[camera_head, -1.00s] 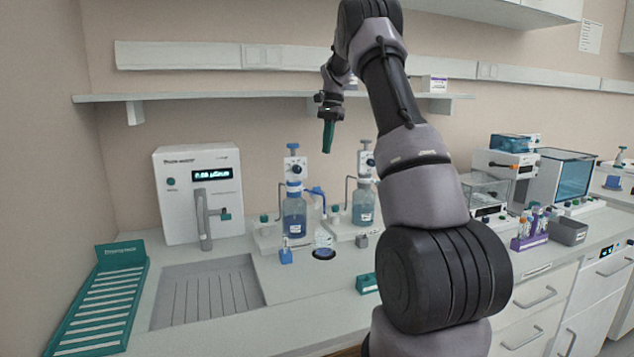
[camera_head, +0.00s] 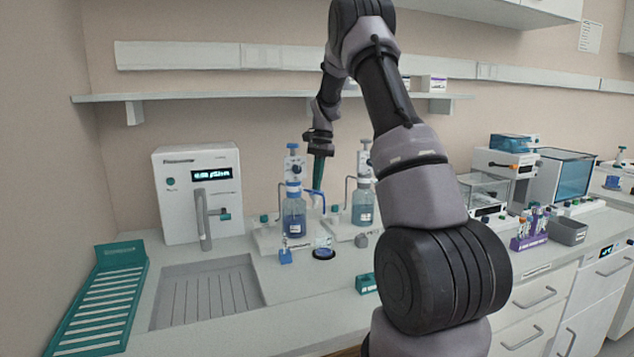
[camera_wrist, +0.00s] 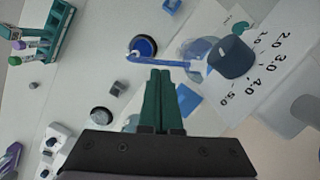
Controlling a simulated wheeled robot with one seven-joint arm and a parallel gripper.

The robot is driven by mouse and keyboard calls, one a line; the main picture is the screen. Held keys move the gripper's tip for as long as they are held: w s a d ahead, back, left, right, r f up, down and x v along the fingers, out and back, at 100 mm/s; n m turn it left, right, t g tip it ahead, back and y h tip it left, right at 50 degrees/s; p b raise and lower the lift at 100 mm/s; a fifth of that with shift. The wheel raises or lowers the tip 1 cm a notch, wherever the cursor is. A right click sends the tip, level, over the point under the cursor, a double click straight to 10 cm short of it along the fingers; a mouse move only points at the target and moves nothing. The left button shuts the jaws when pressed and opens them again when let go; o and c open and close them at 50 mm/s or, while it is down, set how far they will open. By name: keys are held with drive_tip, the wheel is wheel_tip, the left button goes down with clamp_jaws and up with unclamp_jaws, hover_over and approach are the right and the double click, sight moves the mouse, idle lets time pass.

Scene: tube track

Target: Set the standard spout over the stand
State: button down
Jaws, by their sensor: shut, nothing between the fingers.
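My gripper (camera_head: 317,190) is shut and empty, its green fingers pointing down beside the left dispenser bottle (camera_head: 294,217). In the wrist view the shut fingertips (camera_wrist: 160,74) lie just below a blue spout (camera_wrist: 172,62) in the picture. I cannot tell whether they touch it. The spout runs left from beside the dark blue bottle top (camera_wrist: 236,58). In the head view the stand (camera_head: 324,254) sits on the bench in front of the bottles. The fingers partly hide the spout there.
A second dispenser bottle (camera_head: 362,207) stands close on the right. A white instrument (camera_head: 198,194) stands left, behind the sink (camera_head: 208,292). The shelf (camera_head: 220,97) runs behind my arm.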

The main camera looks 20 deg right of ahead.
drive_tip(key=shift+a, duration=0.1)
drive_tip(key=shift+s+a+m, duration=0.15)
drive_tip(key=shift+s+m, duration=0.05)
drive_tip(key=shift+m, duration=0.2)
drive_tip(key=shift+s+a+m, duration=0.2)
drive_tip(key=shift+a+m, duration=0.15)
drive_tip(key=shift+m, duration=0.15)
drive_tip(key=shift+s+a+m, duration=0.2)
drive_tip(key=shift+m, duration=0.2)
drive_tip(key=a+m+t, duration=0.2)
drive_tip(key=a+m, duration=0.4)
drive_tip(key=m, duration=0.2)
drive_tip(key=shift+s+a, duration=0.2)
drive_tip(key=shift+s, duration=0.2)
drive_tip(key=shift+w+d, duration=0.55)
